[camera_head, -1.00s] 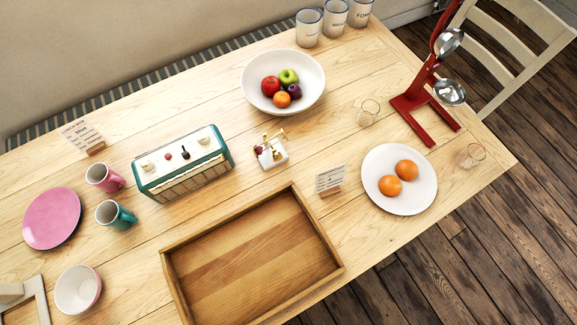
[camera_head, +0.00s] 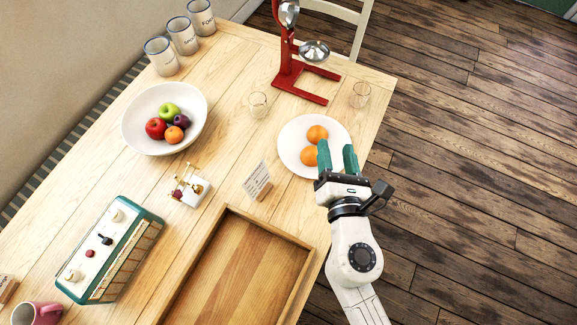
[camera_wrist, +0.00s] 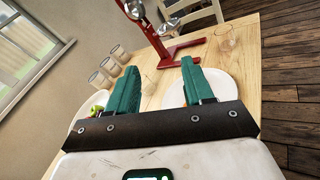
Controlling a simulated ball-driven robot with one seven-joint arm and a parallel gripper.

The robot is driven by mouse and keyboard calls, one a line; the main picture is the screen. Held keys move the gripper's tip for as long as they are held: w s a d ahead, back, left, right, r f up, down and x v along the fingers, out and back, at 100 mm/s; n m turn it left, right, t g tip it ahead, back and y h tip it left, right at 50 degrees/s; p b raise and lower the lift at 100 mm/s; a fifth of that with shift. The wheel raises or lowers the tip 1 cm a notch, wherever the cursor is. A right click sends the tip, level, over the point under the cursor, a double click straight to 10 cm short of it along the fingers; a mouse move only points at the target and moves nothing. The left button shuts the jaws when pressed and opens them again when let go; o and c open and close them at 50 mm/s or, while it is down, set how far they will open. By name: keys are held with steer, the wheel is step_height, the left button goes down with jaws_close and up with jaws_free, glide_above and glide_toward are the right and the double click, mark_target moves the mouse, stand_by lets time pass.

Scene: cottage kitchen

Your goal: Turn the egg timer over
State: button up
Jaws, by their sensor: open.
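A small white block with brass posts and a dark red part (camera_head: 190,189) stands on the table between the fruit bowl and the wooden tray; it seems to be the egg timer, but it is too small to be sure. It is not visible in the wrist view. My gripper (camera_head: 337,157) is open and empty at the table's right edge, in front of the orange plate and well to the right of the small brass piece. Its teal fingers also show in the wrist view (camera_wrist: 159,82), apart, with nothing between them.
A white plate (camera_head: 292,158) with two oranges lies by my fingers. A card (camera_head: 257,181), fruit bowl (camera_head: 137,135), wooden tray (camera_head: 236,214) and teal radio (camera_head: 110,250) surround the brass piece. A red stand (camera_head: 300,92) and small glasses (camera_head: 258,105) (camera_head: 361,95) are farther back.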

steer(key=s+a+f+n+g+y, duration=0.1)
steer(key=s+a+f+n+y, duration=0.1)
steer(key=a+n+y, duration=0.35)
steer(key=s+a+f+n+g+y, duration=0.2)
steer(key=s+a+n, duration=0.1)
steer(key=a+n, duration=0.45)
steer(key=n+g+y, duration=0.2)
steer(key=n+g, duration=0.3)
steer(key=n, duration=0.4)
glide_toward(200, 191)
steer(key=b+x, duration=0.1)
steer(key=x, duration=0.7)
steer(key=shift+w+f+b, duration=0.1)
steer(key=shift+b, duration=0.2)
steer(key=shift+c, duration=0.3)
